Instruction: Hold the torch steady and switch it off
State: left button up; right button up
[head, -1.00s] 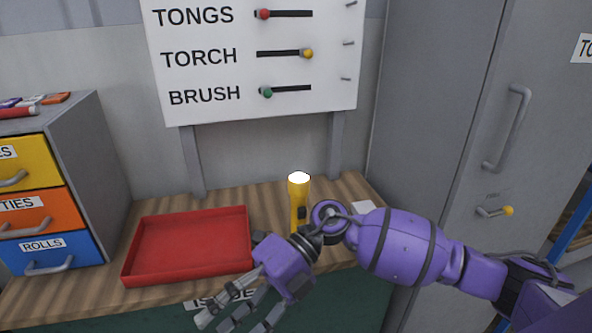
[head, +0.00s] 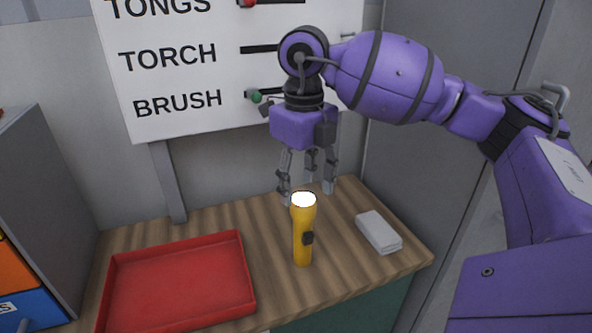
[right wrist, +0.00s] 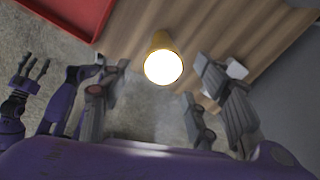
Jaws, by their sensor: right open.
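The yellow torch (head: 302,240) stands upright on the wooden bench, its lens up and glowing white. In the right wrist view the lit lens (right wrist: 164,67) faces me, between and beyond the fingers. My right gripper (head: 309,190) points down, open and empty, its fingers above and behind the torch; I cannot tell from the head view whether they touch it. My left gripper (right wrist: 32,72) shows only at the left of the right wrist view, away from the torch, too small to judge its opening.
A red tray (head: 180,285) lies left of the torch. A small grey-white block (head: 378,232) lies to its right. A labelled tool board (head: 170,75) hangs behind, a drawer unit (head: 40,190) stands at the left and a grey cabinet (head: 430,165) at the right.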

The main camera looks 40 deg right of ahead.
aim_at(302, 200)
notch_tip(302, 200, down, 3)
jog(key=shift+f, duration=0.1)
jog(key=shift+w+f, duration=0.1)
jog(key=shift+f, duration=1.2)
pick_arm(q)
jog(key=shift+w+r, duration=0.35)
jog(key=shift+w, duration=0.3)
jog(key=shift+s, duration=0.2)
pick_arm(e)
jog(key=shift+c, duration=0.2)
jog(key=shift+c, duration=1.4)
jog(key=c, duration=1)
pick_arm(q)
jog(key=shift+s+f, duration=0.15)
